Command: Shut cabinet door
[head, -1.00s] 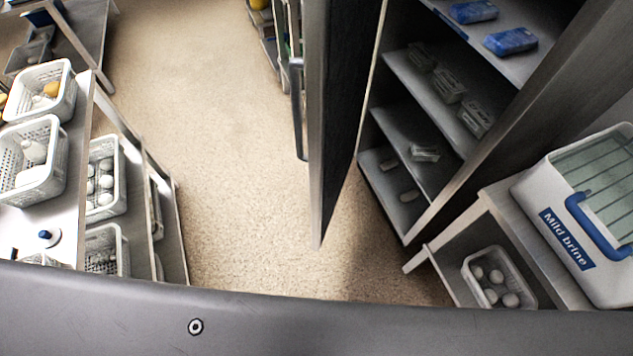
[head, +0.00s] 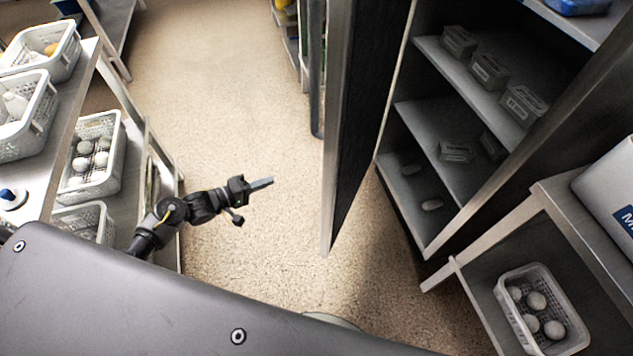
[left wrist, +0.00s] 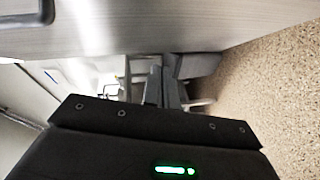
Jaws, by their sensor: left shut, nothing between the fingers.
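The cabinet (head: 455,140) stands at the right in the head view, its shelves showing. Its door (head: 352,120) stands wide open, seen nearly edge-on, with a dark inner face toward the shelves. My left gripper (head: 262,184) is shut and empty, left of the door's outer face and apart from it, over the floor. In the left wrist view the shut fingers (left wrist: 163,85) point toward a brushed metal surface (left wrist: 150,35) with a dark handle (left wrist: 30,12) at the upper left. My right gripper is not in view.
Shelving with white perforated baskets (head: 95,155) stands close at the left, beside my left arm. A low bench with a basket of round items (head: 540,310) is at the lower right. The floor (head: 230,90) between shelving and door is clear.

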